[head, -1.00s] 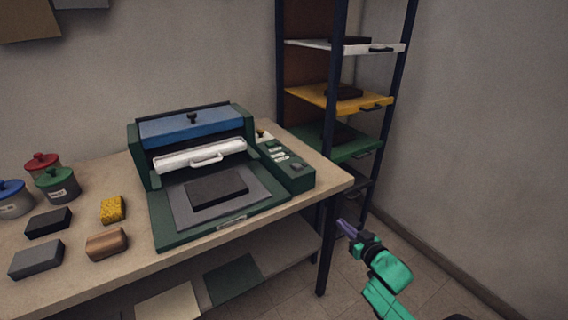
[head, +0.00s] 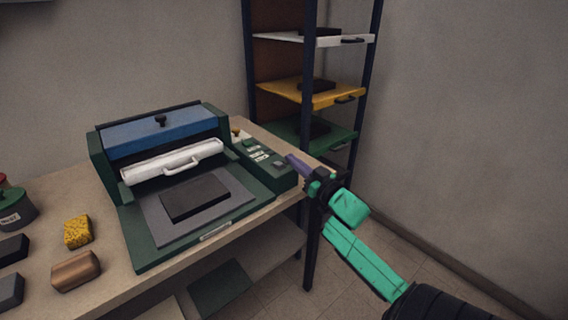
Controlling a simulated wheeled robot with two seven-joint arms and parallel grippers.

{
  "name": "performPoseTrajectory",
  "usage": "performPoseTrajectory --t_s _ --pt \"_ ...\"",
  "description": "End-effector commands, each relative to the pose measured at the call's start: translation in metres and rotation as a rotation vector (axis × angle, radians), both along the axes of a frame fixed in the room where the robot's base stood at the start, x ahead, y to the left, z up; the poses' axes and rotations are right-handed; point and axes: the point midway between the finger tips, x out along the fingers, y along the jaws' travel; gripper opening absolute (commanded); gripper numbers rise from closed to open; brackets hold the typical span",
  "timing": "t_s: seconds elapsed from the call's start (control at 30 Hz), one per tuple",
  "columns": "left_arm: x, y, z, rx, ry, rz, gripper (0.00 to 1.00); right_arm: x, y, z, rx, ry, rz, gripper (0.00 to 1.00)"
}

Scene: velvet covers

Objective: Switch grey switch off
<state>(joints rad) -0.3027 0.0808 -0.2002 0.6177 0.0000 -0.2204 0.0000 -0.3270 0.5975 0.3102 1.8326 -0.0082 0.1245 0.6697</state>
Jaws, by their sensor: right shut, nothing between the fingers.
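The grey switch (head: 279,164) is a small grey piece at the near end of the green control panel (head: 262,172), on the right side of the green press. I cannot tell from this view which way it is set. My right gripper (head: 290,158) is shut and empty. Its purple fingertips are at the panel's right edge, close beside the grey switch; I cannot tell whether they touch it. My left gripper is not in view.
The green press (head: 135,240) with a blue top and white roller (head: 172,162) stands on the table (head: 90,200). A yellow sponge (head: 77,232) and several blocks lie to its left. A shelf rack (head: 310,95) with coloured trays stands behind my right arm.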

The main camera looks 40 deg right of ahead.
Motion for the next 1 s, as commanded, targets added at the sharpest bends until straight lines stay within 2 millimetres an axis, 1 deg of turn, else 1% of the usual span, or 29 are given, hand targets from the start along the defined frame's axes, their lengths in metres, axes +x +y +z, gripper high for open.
performPoseTrajectory --t_s 0.03,0.23,0.3,0.43,0.57,0.83,0.87,0.93,1.0 --pt "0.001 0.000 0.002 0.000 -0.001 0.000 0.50 0.011 -0.001 0.005 -0.001 -0.004 0.000 0.00" --pt "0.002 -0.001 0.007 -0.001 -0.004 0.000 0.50 0.055 -0.002 0.013 -0.003 -0.004 -0.001 0.00" --pt "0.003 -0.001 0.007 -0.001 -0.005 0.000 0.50 0.050 -0.001 -0.008 0.004 0.004 -0.001 0.00" --pt "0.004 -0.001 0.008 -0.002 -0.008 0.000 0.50 0.046 -0.001 -0.024 0.001 0.002 -0.002 0.00" --pt "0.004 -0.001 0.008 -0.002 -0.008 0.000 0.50 0.045 -0.001 -0.031 -0.001 0.001 0.000 0.00" --pt "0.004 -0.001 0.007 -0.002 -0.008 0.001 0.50 0.044 -0.001 -0.032 -0.001 -0.001 0.000 0.00" --pt "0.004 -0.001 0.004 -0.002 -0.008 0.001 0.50 0.044 -0.001 -0.033 -0.001 -0.004 0.000 0.00" --pt "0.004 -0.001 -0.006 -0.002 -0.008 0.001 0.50 0.044 -0.001 -0.039 0.000 -0.025 0.000 0.00" --pt "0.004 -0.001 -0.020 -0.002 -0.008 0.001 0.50 0.044 -0.001 -0.046 0.001 -0.060 0.000 0.00"
